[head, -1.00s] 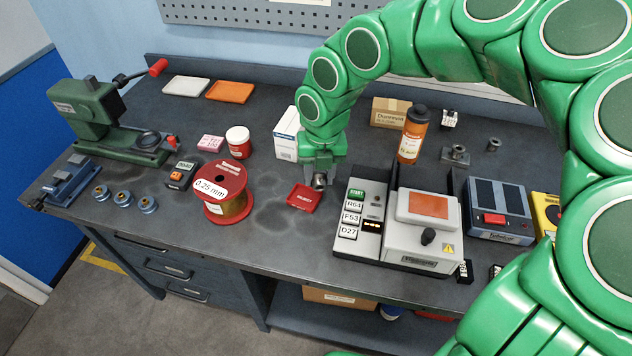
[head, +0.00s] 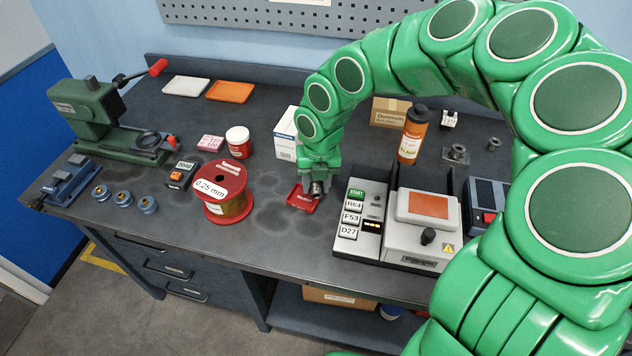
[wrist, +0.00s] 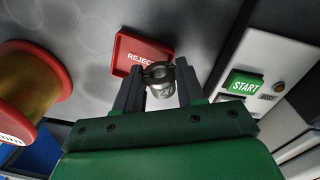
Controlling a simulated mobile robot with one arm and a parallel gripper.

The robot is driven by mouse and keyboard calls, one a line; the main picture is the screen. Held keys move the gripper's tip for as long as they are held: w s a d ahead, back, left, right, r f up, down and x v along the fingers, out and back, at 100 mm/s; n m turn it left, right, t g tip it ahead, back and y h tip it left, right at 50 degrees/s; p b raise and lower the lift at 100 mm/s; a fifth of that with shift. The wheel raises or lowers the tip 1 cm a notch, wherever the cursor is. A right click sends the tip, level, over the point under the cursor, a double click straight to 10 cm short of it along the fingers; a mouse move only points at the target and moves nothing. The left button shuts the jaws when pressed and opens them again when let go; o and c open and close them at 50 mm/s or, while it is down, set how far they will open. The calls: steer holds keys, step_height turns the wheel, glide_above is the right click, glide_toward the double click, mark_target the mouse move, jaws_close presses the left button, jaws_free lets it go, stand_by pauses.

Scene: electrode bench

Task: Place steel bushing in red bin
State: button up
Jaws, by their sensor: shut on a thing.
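The steel bushing (wrist: 160,82) is a small metallic ring-shaped part between the fingers of my gripper (wrist: 159,84) in the wrist view. My gripper is shut on it. In the head view my gripper (head: 316,188) points down, with the bushing (head: 316,190) small and dark at its tip. The red bin (head: 302,204) is a shallow tray marked REJECT. In the head view the bushing overlaps its right part. In the wrist view the bushing overlaps the lower right part of the red bin (wrist: 132,50). I cannot tell how high it is above the bin floor.
A red wire spool (head: 222,182) stands left of the bin. A grey machine with a START panel (head: 357,192) stands close on the right. A white box (head: 286,146) is behind my gripper. The bench in front of the bin is clear.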

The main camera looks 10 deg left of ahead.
steer(key=shift+f, duration=0.55)
steer(key=o, duration=1.2)
steer(key=r, duration=1.3)
steer(key=shift+w+d, duration=0.1)
steer(key=shift+d, duration=0.25)
